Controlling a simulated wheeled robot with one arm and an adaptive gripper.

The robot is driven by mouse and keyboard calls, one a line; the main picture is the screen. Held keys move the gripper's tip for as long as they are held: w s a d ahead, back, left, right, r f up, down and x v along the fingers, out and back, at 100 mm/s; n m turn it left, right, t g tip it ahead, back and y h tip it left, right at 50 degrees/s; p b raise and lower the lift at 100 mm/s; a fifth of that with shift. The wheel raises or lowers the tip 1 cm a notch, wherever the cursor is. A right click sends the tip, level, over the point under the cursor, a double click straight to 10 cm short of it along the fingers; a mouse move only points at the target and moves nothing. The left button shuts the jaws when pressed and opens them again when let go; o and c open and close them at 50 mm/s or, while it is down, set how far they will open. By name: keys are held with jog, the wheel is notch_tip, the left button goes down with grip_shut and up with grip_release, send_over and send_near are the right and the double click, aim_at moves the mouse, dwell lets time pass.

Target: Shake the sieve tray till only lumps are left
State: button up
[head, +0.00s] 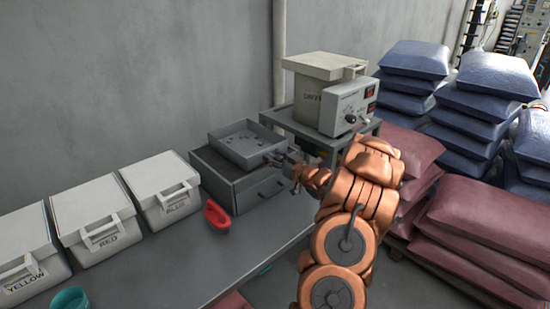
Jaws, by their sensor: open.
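The grey square sieve tray (246,146) sits on top of a dark grey box with a drawer front (262,193). Several small dark lumps lie scattered on the tray's floor; any finer material is too small to tell. My gripper (279,160) is at the tray's right side, close to its edge or handle. The gripper is open. Its fingers are small in this view, so I cannot tell whether they touch the tray. My copper arm reaches in from the lower right.
White lidded bins marked yellow (22,250), red (98,222) and another label (162,190) line the wall. A red scoop (216,215) and a teal cup (70,299) are on the bench (175,265). A dryer (318,92) stands behind my arm; stacked sacks (470,215) fill the right.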

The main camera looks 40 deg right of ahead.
jog(key=s, duration=1.2)
jog(key=shift+a, duration=0.15)
dwell(0.4)
dwell(0.3)
